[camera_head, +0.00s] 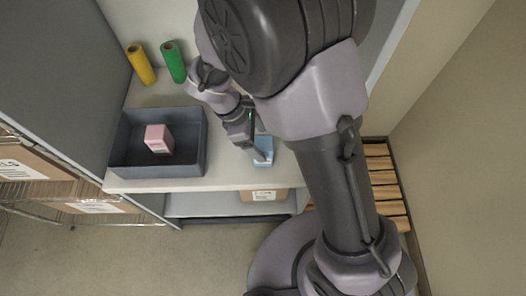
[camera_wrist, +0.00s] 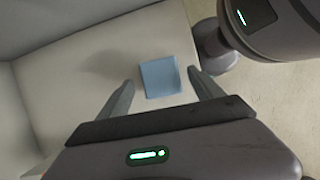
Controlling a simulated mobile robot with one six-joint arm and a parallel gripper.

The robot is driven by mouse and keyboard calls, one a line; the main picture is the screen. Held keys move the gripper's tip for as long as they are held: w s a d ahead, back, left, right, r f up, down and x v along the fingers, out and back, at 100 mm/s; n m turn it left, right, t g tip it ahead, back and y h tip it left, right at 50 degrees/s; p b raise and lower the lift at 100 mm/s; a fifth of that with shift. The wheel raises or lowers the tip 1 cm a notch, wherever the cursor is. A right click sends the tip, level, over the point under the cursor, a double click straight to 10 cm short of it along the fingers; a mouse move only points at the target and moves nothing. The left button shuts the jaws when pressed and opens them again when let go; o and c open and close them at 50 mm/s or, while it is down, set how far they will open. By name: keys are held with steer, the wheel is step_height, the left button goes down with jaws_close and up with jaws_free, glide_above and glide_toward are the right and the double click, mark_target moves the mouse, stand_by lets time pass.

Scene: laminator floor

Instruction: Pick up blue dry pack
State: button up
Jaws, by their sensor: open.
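The blue dry pack (camera_head: 265,147) lies on the pale shelf top, close to its front edge, partly hidden by my gripper in the head view. In the wrist view the blue dry pack (camera_wrist: 160,76) is a flat-looking light blue block ahead of and between my fingers. My gripper (camera_wrist: 158,92) is open and empty, with one finger to each side of the pack. In the head view my gripper (camera_head: 258,148) is over the pack. Whether the fingers touch it cannot be told.
A dark grey tray (camera_head: 190,168) with a pink box (camera_head: 159,139) in it stands left of the pack. A yellow roll (camera_head: 141,64) and a green roll (camera_head: 174,62) stand behind the tray. A cardboard box (camera_head: 263,195) sits on the lower shelf. Walls close in the back.

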steer(key=b+x, duration=0.2)
steer(key=x, duration=0.3)
steer(key=shift+d+f+b, duration=0.1)
steer(key=shift+f+b, duration=0.05)
steer(key=shift+b, duration=0.15)
steer(key=shift+s, duration=0.1)
steer(key=shift+c, duration=0.5)
jaws_close()
